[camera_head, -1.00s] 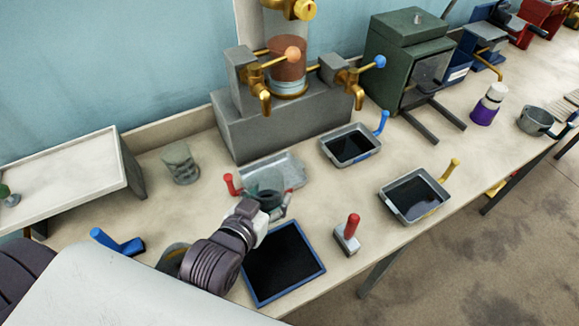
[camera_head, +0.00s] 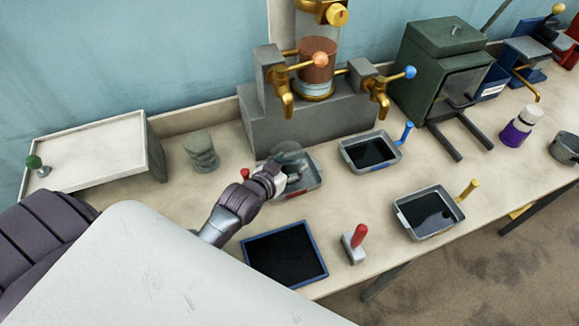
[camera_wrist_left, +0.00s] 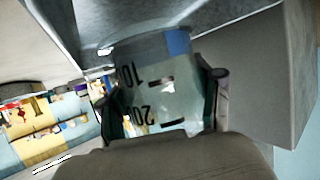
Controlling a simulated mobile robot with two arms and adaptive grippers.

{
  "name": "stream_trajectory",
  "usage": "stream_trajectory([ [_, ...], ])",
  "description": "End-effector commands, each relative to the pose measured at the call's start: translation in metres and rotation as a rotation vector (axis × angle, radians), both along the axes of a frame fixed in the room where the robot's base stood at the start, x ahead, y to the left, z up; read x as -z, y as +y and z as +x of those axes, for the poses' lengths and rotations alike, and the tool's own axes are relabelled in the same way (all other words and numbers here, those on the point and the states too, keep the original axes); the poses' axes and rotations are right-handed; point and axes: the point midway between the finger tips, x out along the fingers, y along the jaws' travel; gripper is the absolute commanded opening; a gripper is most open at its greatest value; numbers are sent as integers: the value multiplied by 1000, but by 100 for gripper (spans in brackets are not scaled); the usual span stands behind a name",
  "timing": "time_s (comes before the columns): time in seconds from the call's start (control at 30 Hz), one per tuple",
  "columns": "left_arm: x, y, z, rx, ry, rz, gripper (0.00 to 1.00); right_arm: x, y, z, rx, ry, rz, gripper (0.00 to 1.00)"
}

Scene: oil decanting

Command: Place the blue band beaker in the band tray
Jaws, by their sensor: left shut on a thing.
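A clear beaker (camera_head: 289,153) with dark markings is in my left gripper (camera_head: 272,175). The left wrist view shows the beaker (camera_wrist_left: 160,85) between both fingers, with a blue patch at its far end. My left gripper is shut on it. In the head view the beaker is over the grey red-handled tray (camera_head: 317,185) in front of the tap stand; I cannot tell if it touches the tray. A blue-handled tray (camera_head: 347,157) and a yellow-handled tray (camera_head: 405,222) hold dark liquid. I cannot tell which tray is the band tray. My right gripper is out of view.
The tap stand (camera_head: 258,130) rises behind the red-handled tray. Another beaker (camera_head: 201,152) stands left of it. A pale raised tray (camera_head: 95,150) is far left. A blue-rimmed black mat (camera_head: 285,255) and a red-handled block (camera_head: 353,245) lie in front.

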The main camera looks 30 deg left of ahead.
Motion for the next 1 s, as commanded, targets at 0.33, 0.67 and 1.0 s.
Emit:
stream_trajectory([
  [0.33,18,0,0,1,-3,-1,20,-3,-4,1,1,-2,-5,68],
  [0.67,21,0,0,1,-1,0,75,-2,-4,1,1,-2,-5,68],
  [1.0,18,0,-3,1,0,0,75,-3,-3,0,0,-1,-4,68],
])
